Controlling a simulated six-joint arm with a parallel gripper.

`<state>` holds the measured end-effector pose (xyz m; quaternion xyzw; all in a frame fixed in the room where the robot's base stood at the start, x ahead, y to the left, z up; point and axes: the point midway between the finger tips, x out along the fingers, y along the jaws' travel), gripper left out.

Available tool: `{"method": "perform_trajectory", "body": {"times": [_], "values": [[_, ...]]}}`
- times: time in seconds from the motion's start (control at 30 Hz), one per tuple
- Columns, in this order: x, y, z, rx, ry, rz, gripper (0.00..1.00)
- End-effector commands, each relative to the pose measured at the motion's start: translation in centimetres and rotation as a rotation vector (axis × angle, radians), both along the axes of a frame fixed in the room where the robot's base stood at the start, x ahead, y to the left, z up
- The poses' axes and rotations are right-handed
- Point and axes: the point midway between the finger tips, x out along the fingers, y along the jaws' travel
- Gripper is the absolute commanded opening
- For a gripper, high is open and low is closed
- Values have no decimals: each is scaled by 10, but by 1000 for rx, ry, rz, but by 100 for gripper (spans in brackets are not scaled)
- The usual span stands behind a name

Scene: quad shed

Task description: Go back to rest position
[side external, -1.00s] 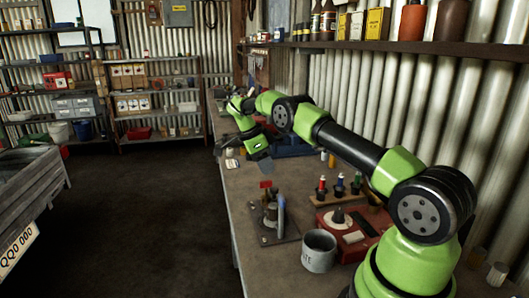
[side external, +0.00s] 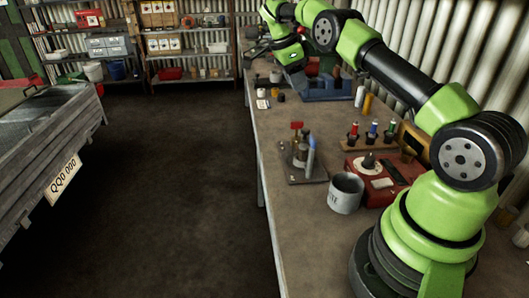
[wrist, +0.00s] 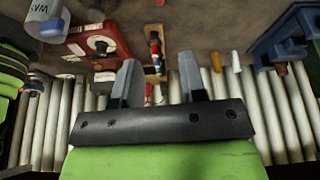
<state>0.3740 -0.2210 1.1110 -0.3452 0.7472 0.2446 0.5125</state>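My gripper (wrist: 158,66) shows its two dark grey fingers apart in the wrist view, with nothing held between them. In the side view my gripper (side external: 297,70) hangs over the far part of the workbench (side external: 237,48), with its fingertips hard to make out.
A corrugated wall (side external: 430,45) stands on the right. The floor (side external: 170,180) is clear; a trailer (side external: 45,150) is at left.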

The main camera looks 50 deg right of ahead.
Motion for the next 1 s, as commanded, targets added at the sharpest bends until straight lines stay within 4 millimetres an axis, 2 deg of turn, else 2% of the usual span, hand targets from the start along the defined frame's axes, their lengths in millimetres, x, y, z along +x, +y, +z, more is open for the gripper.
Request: {"method": "perform_trajectory", "body": {"times": [0.03, 0.13, 0.27, 0.37, 0.5, 0.6, 0.73, 0.87, 1.0], "values": [[2, 9, 17, 15, -13, 73, 38], [2, 31, 50, 59, -39, 262, 38], [-8, 66, 92, 107, -82, 529, 38], [-23, 94, 118, 131, -119, 730, 38], [-54, 133, 146, 145, -181, 1000, 38], [-82, 159, 159, 140, -229, 1183, 38], [-122, 190, 166, 115, -297, 1412, 38], [-163, 216, 161, 68, -367, 1621, 38], [-200, 235, 147, 2, -434, 1800, 38]]}}
